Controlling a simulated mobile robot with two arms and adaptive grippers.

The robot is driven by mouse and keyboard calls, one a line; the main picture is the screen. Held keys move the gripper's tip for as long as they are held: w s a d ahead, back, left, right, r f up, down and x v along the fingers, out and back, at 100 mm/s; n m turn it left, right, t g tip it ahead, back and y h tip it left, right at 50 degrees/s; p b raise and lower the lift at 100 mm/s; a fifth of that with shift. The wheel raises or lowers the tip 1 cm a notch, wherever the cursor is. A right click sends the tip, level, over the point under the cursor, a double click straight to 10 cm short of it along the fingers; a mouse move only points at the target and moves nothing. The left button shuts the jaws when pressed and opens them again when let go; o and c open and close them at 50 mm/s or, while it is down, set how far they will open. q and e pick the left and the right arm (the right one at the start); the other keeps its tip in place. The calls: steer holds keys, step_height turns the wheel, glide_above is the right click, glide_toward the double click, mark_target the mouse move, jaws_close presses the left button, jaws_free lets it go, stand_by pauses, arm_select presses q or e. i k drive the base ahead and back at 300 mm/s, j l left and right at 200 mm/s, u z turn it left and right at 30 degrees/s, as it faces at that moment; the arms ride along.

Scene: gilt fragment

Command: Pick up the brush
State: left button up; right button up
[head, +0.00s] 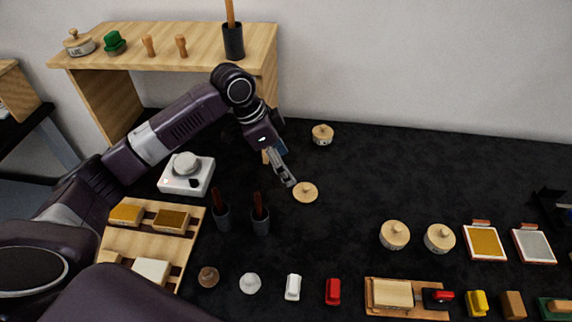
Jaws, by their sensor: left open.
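I cannot single out one brush for certain. Two dark cups hold upright brown handles, one handle on the left (221,196) and one on the right (258,201), in the middle of the table. A third, longer orange-brown handle (230,12) stands in a black cup on the wooden shelf; any bristles are hidden in the cups. My left gripper (281,172) is open, pointing down beside a round wooden lid or pot (305,192), above and right of the two cups. Nothing shows between its fingers. My right gripper is not in view.
The wooden shelf (180,50) stands at the back left. A white device (187,174) and a wooden rack (120,245) are at the left. Small stamps, knobbed pots (395,234) and framed pads (485,242) fill the front and right. The dark table's back right is clear.

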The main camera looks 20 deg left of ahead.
mark_target(293, 280)
steer(key=k+l, duration=0.3)
steer(key=k, duration=0.15)
steer(key=k+l, duration=0.25)
steer(key=k, duration=0.25)
steer(key=k+l, duration=0.3)
steer(key=k, duration=0.15)
steer(key=k+l, duration=0.25)
steer(key=k, duration=0.2)
